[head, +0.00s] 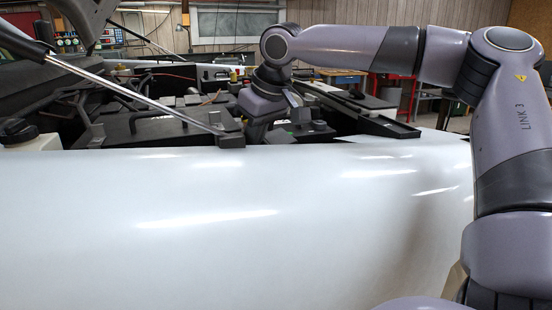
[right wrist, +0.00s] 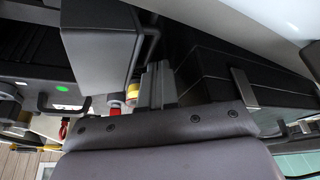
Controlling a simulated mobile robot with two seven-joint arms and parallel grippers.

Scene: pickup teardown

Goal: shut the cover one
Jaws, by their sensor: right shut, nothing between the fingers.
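My right arm reaches over the pale fender into the engine bay, and my right gripper (right wrist: 156,84) is shut and empty there. In the head view its fingertips are hidden low among the dark parts. In the right wrist view a dark grey box-like panel (right wrist: 100,45) stands close to the left of the fingers. I cannot tell whether it is the cover, or whether the fingers touch it. A long black box (right wrist: 235,70) lies to their right. In the head view a black lidded box (head: 165,123) lies left of my wrist. My left gripper is not in view.
The broad white fender (head: 230,225) fills the front. A silver strut (head: 135,94) slants across the left of the bay. A flat black tray-like part (head: 375,122) lies right of my wrist. Hoses and small parts crowd the bay.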

